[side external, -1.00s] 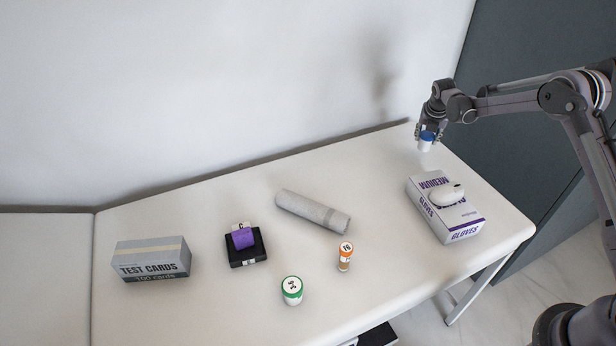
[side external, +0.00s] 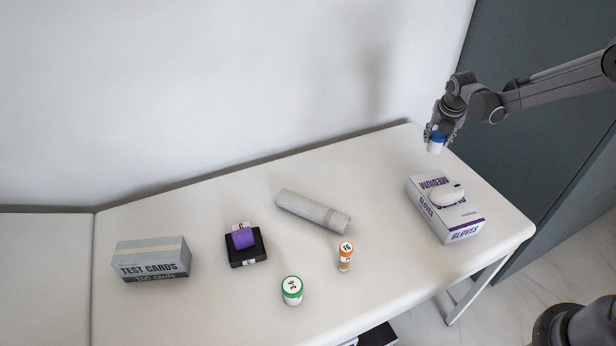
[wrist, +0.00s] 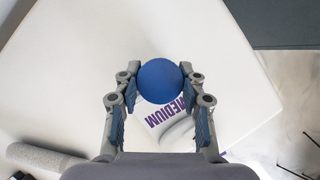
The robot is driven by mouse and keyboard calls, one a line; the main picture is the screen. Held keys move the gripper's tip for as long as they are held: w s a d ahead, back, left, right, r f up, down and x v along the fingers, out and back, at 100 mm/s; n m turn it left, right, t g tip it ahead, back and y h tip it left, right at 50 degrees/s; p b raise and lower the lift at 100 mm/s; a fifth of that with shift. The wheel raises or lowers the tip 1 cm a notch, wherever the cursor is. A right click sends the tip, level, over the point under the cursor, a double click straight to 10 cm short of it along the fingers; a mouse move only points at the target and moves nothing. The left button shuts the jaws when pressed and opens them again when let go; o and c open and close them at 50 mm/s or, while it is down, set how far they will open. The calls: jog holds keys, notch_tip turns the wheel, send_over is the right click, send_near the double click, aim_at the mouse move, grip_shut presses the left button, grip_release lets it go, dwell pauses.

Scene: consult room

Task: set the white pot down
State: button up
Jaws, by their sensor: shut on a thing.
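The white pot (side external: 434,148) has a blue lid, and in the wrist view its round blue lid (wrist: 160,81) shows from above. My gripper (side external: 438,132) is shut on the pot, with a finger on each side of it. In the wrist view my gripper (wrist: 160,84) has blue pads at its fingers. The pot appears held in the air near the far right corner of the white couch top (side external: 380,160), behind the glove box. Its underside is hidden in the wrist view.
A glove box (side external: 460,230) with a white mouse-like object (side external: 446,195) on it stands at the right.

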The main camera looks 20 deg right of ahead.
jog(key=w+a+f, duration=0.2)
jog(key=a, duration=0.1)
jog(key=w+a+f, duration=0.2)
jog(key=a, duration=0.2)
jog(key=w+a+f, duration=0.2)
jog(key=a+f, duration=0.1)
jog(key=shift+w+a, duration=0.35)
jog(key=shift+w, duration=0.05)
jog(key=shift+f, duration=2)
jog(key=shift+f, duration=0.1)
jog(key=o, duration=1)
